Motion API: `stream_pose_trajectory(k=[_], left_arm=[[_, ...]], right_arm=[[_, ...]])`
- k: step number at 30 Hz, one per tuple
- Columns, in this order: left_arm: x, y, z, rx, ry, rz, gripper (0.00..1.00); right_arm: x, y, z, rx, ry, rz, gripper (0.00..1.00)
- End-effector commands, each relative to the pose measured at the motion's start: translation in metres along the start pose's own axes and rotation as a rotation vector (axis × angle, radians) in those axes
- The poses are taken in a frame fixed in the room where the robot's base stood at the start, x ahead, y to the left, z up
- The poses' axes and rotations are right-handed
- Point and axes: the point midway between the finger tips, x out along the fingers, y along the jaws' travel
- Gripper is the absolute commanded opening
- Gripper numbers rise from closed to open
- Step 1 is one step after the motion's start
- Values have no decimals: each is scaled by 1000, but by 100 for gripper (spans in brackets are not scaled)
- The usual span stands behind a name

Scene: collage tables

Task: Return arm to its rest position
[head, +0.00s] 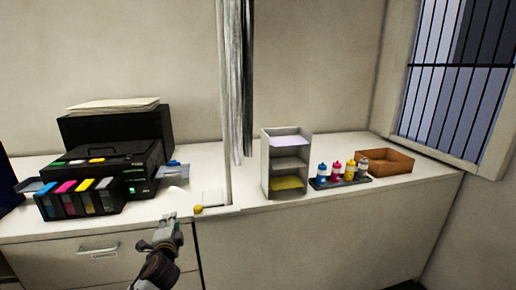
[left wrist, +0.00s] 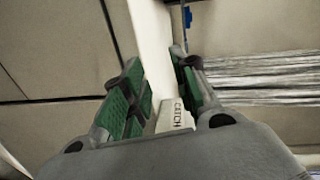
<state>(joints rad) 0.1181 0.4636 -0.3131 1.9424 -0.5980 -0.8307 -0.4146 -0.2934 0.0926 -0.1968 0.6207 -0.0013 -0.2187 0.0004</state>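My left gripper (head: 168,220) is in front of the counter's front edge, below and left of a yellow knob (head: 198,209). Its arm comes up from the bottom of the head view. In the left wrist view the green-padded fingers (left wrist: 160,92) stand apart with nothing held between them. A white labelled block (left wrist: 174,115) shows in the gap beyond them; the lettering is only partly readable. My right gripper is in neither view.
A black printer (head: 115,150) with colored ink tanks (head: 78,198) stands on the left counter. A grey shelf unit (head: 287,165), a tray of colored bottles (head: 341,172) and a brown box (head: 385,161) stand on the right counter. A post and hanging strips (head: 240,85) rise between them.

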Motion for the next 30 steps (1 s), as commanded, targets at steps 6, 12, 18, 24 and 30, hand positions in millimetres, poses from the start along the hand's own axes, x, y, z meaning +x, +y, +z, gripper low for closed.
stream_pose_trajectory(k=[6,12,18,24,30], left_arm=[[-24,33,5,-119,-39,102,29],[-63,78,14,-285,-109,252,29],[-109,120,22,-445,-194,409,29],[-160,156,29,-592,-290,566,29],[-215,185,34,-725,-397,720,29]], right_arm=[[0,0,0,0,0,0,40],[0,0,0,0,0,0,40],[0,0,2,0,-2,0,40],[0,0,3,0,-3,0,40],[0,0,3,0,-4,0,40]])
